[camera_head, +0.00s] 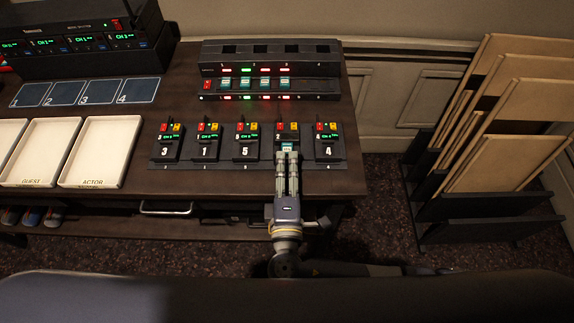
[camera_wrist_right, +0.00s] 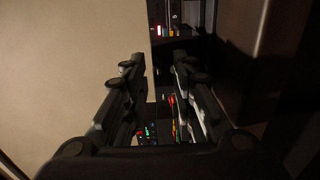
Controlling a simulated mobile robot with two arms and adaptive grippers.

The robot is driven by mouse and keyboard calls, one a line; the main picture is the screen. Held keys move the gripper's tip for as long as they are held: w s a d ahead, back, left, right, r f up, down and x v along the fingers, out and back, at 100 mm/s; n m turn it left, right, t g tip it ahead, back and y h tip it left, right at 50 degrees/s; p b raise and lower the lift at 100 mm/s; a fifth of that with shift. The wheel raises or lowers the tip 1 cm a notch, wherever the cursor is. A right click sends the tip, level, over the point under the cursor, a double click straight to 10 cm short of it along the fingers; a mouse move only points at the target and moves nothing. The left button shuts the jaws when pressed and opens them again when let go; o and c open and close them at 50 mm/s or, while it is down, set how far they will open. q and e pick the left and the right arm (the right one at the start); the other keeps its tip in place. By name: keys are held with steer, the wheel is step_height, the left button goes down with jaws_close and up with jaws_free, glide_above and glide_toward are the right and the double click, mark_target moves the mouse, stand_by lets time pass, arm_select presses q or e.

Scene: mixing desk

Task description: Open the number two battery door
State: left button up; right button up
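A row of black wireless packs stands in a dark rack on the desk. The visible labels read 3, 1, 5 and 4. The fourth pack from the left (camera_head: 287,129) has its lower front largely hidden by my right gripper (camera_head: 288,153). That gripper's fingers point away from me, with the tips at this pack's front. A small pale teal patch shows at the fingertips; I cannot tell whether it is a battery or whether the door is open. In the wrist view the right fingers (camera_wrist_right: 155,80) stand apart with a gap between them. My left gripper is not in view.
A charger (camera_head: 269,88) with several teal batteries stands behind the packs. White trays (camera_head: 100,152) and blue numbered pads (camera_head: 98,92) lie to the left. A rack of tan panels (camera_head: 500,135) stands at the right, off the desk.

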steer(key=s, duration=1.2)
